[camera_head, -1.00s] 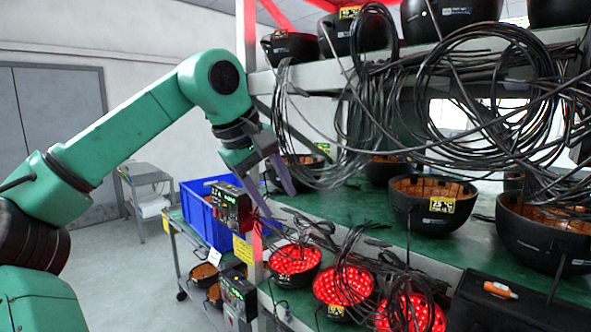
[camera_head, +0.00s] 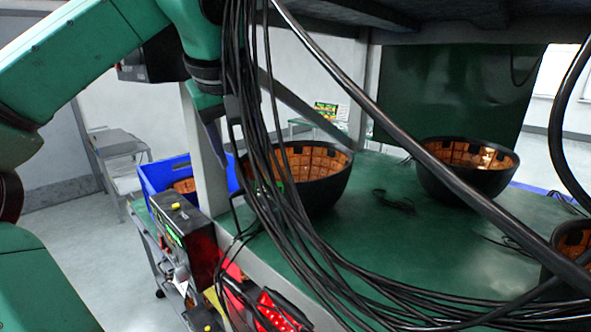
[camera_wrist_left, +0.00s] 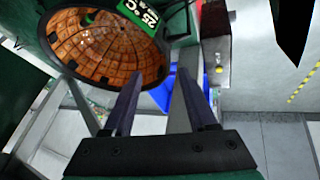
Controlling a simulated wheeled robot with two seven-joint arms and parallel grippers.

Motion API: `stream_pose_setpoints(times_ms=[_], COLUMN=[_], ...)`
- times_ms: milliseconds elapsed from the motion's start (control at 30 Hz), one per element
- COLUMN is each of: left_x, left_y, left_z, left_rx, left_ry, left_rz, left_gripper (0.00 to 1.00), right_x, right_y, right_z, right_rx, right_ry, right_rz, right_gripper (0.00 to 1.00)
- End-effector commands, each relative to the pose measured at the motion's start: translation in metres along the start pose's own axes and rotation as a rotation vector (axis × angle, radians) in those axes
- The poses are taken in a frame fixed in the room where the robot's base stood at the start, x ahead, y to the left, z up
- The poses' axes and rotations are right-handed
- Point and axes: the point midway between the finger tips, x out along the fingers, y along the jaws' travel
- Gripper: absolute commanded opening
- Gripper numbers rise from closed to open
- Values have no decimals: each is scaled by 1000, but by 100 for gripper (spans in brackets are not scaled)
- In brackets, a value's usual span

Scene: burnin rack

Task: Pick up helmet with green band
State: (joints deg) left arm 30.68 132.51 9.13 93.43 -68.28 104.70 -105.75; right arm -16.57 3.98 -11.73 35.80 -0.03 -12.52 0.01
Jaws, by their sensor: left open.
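A black bowl-shaped helmet (camera_head: 318,190) with an orange, grid-lined inside stands on the green shelf at its left end. Hanging cables cover part of its front. My left gripper (camera_head: 218,145) is at the helmet's left, by the shelf post, partly behind cables. In the left wrist view its two fingers (camera_wrist_left: 160,85) are apart with nothing between them. My right gripper is not in view.
A thick bundle of black cables (camera_head: 262,135) hangs before the helmet and across the shelf (camera_head: 385,225). Another helmet (camera_head: 480,186) stands farther right. A blue bin (camera_head: 160,177) and a control box (camera_head: 185,232) are at the left, near the shelf post (camera_head: 205,160).

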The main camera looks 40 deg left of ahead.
Motion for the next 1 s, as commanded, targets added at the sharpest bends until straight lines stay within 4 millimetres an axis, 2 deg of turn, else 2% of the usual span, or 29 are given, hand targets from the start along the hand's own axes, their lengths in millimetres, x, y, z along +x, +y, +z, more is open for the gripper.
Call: stream_pose_setpoints(times_ms=[200, 367, 467, 600, 733, 900, 933, 1000], left_x=[52, 77, 92, 120, 136, 137, 137, 137], left_y=[0, 1, 1, 1, 1, 1, 1, 1], left_z=[2, 1, 1, 1, 1, 1, 1, 1], left_rx=[4, 2, 2, 1, 2, 2, 2, 1], left_ry=[-4, -2, -3, -3, -1, 0, 0, 0], left_rz=[3, 4, 3, 2, 4, 3, 3, 3], left_gripper=[58, 58, 58, 58, 58, 58, 54, 28], right_x=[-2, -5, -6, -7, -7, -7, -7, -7], right_y=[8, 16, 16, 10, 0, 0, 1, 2], right_z=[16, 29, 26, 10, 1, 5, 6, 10], right_rx=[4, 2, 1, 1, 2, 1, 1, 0], right_ry=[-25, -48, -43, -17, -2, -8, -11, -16], right_rz=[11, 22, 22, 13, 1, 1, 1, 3], right_gripper=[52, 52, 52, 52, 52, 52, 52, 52])
